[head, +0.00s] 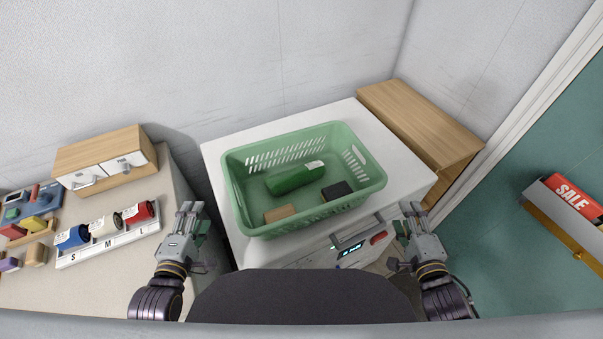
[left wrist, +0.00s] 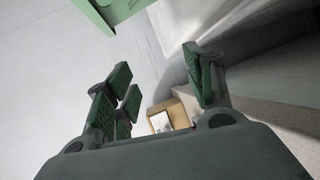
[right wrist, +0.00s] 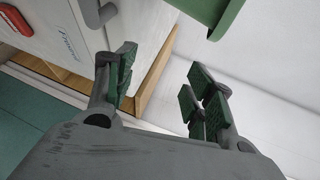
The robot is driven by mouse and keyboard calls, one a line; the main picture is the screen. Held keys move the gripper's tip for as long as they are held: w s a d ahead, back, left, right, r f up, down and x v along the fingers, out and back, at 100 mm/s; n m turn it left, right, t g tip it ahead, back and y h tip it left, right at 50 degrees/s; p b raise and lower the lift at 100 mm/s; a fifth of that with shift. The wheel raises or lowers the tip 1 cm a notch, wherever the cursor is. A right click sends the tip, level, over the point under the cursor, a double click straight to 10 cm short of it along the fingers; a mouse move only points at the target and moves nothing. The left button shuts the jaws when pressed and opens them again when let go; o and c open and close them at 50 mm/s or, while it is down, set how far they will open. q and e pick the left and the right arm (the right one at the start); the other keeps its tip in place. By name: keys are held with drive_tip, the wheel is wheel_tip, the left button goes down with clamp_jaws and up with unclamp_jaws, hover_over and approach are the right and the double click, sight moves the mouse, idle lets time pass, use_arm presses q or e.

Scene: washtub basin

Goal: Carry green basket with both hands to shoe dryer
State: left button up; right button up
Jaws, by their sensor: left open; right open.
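The green basket (head: 360,184) stands upright on a white box-shaped appliance (head: 222,150), which has a handle and a small lit display on its front. I cannot tell for certain whether this is the shoe dryer. In the basket lie a green bottle-like item (head: 290,180), a black block (head: 337,190) and a tan block (head: 280,212). My left gripper (head: 190,209) is open and empty, left of the basket and apart from it. My right gripper (head: 411,211) is open and empty, to the right of the basket. A basket corner shows at the top of the left wrist view (left wrist: 115,8) and right wrist view (right wrist: 212,12).
A beige table (head: 110,270) on the left holds a small drawer box (head: 105,160), several rolls on a size-marked tray (head: 108,240) and coloured blocks. A wooden cabinet (head: 425,120) stands right of the appliance. A SALE box (head: 572,197) is at far right. A wall closes the back.

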use_arm(q)
drive_tip(key=shift+s+r, duration=0.1)
drive_tip(key=shift+s, duration=0.05)
use_arm(e)
drive_tip(key=shift+s+r, duration=0.1)
drive_tip(key=shift+s, duration=0.05)
use_arm(q)
drive_tip(key=shift+w, duration=0.35)
use_arm(e)
drive_tip(key=shift+w, duration=0.35)
use_arm(q)
drive_tip(key=shift+x, duration=6.65)
use_arm(e)
drive_tip(key=shift+x, duration=6.65)
use_arm(q)
drive_tip(key=shift+w+d, duration=0.1)
drive_tip(key=shift+w, duration=0.05)
use_arm(e)
drive_tip(key=shift+w+a, duration=0.1)
drive_tip(key=shift+w, duration=0.05)
use_arm(q)
drive_tip(key=shift+d, duration=0.65)
use_arm(e)
drive_tip(key=shift+a, duration=0.65)
